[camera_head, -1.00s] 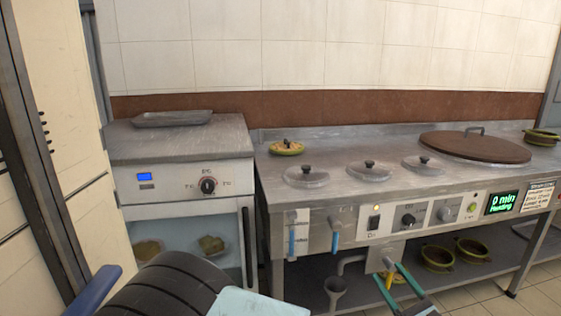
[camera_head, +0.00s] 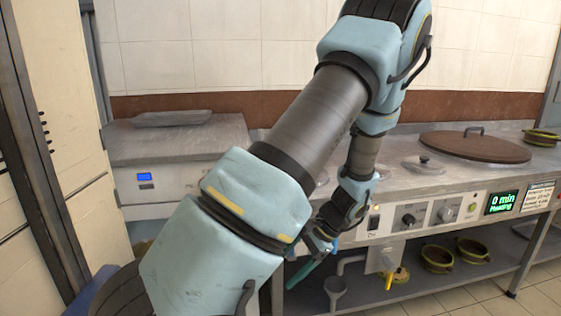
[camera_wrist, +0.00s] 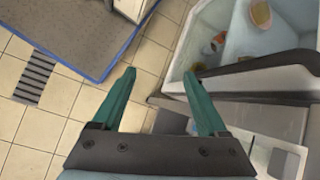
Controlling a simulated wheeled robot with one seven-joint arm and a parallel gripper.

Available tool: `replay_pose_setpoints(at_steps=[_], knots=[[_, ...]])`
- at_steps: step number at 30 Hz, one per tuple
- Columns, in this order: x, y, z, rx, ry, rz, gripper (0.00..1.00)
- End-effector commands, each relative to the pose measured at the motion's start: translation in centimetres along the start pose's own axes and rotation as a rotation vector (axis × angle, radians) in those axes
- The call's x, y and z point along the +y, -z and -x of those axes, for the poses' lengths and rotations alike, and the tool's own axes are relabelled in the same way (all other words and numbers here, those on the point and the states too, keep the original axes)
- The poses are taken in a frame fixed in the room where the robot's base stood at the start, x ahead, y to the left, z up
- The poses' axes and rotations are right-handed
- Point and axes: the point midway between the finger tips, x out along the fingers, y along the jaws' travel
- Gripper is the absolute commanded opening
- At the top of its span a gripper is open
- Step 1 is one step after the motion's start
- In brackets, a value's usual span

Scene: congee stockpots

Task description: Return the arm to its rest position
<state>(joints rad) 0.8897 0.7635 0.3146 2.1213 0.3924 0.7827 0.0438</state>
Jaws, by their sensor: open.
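My arm (camera_head: 320,120) is raised and bent across the middle of the head view, its elbow high against the tiled wall. My gripper (camera_head: 308,268) hangs low in front of the steel counter and is partly hidden by my own arm. In the wrist view my gripper (camera_wrist: 158,84) shows two green fingers spread apart with nothing between them. The wrist camera looks down over the tiled floor and a shelf unit.
The steel counter (camera_head: 440,192) carries a large brown lid (camera_head: 474,150). Green pots (camera_head: 437,258) stand on its lower shelf. A tray (camera_head: 172,118) lies on the left unit. The wrist view shows a floor drain (camera_wrist: 34,80), a mat (camera_wrist: 82,30) and an open white bin (camera_wrist: 225,40).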

Motion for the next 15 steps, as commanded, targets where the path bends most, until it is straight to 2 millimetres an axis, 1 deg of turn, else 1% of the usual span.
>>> replay_pose_setpoints(at_steps=[1, 6, 9, 15], knots=[[-0.5, -1.5, 0.4, 0.051, -0.079, 0.076, 0.76], [-1.4, -5.5, 1.9, 0.216, -0.28, 0.32, 0.76], [-2.1, -7.8, 2.8, 0.305, -0.364, 0.463, 0.76], [-3.2, -11.3, 4.1, 0.434, -0.451, 0.685, 0.76]])
